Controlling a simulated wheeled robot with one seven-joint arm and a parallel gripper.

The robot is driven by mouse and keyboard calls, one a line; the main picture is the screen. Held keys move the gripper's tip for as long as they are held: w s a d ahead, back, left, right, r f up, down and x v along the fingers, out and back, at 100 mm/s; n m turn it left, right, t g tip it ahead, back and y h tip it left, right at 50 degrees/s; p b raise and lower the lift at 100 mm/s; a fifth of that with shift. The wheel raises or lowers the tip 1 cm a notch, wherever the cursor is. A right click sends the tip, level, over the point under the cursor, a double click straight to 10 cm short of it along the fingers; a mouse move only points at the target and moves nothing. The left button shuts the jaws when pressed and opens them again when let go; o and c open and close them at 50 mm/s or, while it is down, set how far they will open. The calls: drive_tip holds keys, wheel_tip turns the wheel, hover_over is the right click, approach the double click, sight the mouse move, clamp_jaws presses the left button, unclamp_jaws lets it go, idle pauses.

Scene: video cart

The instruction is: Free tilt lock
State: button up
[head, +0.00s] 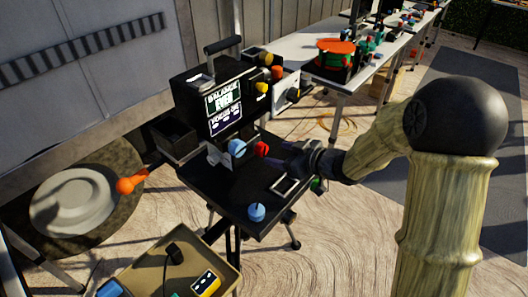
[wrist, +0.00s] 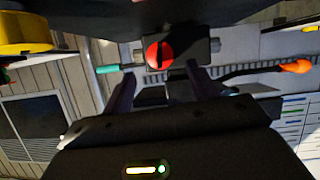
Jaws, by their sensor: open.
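A small monitor box (head: 222,104) stands on the black video cart (head: 245,186), its screen reading "BALANCE EVEN" and a second, less clear line. Below the screen are a light blue knob (head: 237,148) and a red knob (head: 261,149). I cannot tell which part is the tilt lock. My gripper (head: 284,158) comes in from the right, close to the red knob. In the wrist view, my gripper (wrist: 158,80) is open and empty. A red knob (wrist: 160,54) with a dark slot shows just beyond and between its fingertips; no contact is visible.
An orange-ended handle (head: 127,185) sticks out left of the cart. Yellow, orange and red knobs (head: 265,72) are beside the monitor. A blue knob (head: 257,211) is at the cart's front. A tan tray (head: 150,270) sits lower left. Long tables (head: 345,70) stand behind.

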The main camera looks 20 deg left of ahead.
sight(265, 151)
drive_tip(key=x, duration=0.7)
drive_tip(key=shift+f+b, duration=0.1)
drive_tip(key=shift+b, duration=0.2)
drive_tip(key=c, duration=1)
